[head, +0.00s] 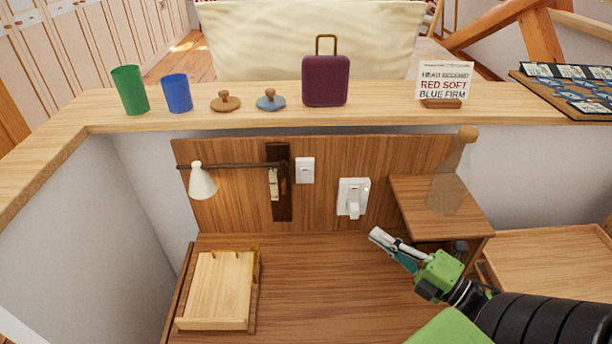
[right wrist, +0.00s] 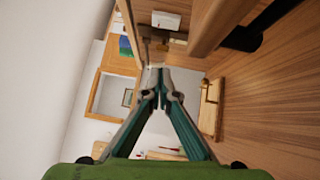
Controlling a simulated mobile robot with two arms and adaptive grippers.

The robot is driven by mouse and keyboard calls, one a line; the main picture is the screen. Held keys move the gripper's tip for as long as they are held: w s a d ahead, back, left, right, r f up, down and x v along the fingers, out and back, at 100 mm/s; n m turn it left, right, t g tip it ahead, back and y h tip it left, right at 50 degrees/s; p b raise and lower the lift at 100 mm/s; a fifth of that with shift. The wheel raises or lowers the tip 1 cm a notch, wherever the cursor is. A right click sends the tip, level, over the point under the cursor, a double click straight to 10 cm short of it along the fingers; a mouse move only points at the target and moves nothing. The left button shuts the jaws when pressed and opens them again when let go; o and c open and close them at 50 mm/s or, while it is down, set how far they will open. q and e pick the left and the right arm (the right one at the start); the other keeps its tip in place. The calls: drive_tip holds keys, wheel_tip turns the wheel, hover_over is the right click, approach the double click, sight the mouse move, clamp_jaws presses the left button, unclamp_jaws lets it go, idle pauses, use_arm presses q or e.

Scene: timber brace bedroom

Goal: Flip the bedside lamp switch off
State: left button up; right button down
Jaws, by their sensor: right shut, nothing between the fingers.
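The bedside lamp (head: 203,183) has a white cone shade on a dark arm, fixed to a dark upright bracket (head: 278,205) on the wooden back panel. A small white switch plate (head: 305,170) sits just right of the bracket. A larger white wall fitting (head: 353,190) with a protruding white piece is further right and lower; I cannot tell whether it is a switch or a plug. My right gripper (head: 378,238) is shut and empty, below and right of that fitting and apart from it. Its closed fingertips also show in the right wrist view (right wrist: 160,82). My left gripper is not in view.
A small wooden shelf (head: 425,205) with a translucent bottle-like shape (head: 450,180) stands beside my right gripper. A pale wooden box (head: 217,290) lies left on the desk (head: 310,290). The ledge above holds cups, lids, a purple case (head: 326,82) and a sign (head: 443,82). Mid-desk is clear.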

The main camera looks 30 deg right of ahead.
drive_tip(key=p, duration=0.4)
approach(302, 171)
drive_tip(key=w+a, duration=0.3)
drive_tip(key=w, duration=0.1)
drive_tip(key=shift+w+d, duration=0.7)
drive_tip(key=shift+w, duration=0.2)
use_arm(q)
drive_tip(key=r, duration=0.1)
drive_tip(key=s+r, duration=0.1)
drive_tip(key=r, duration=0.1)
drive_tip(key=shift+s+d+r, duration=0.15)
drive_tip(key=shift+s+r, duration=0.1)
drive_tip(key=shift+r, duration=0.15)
use_arm(e)
drive_tip(key=shift+w+d+r, duration=0.1)
drive_tip(key=shift+w+r, duration=0.1)
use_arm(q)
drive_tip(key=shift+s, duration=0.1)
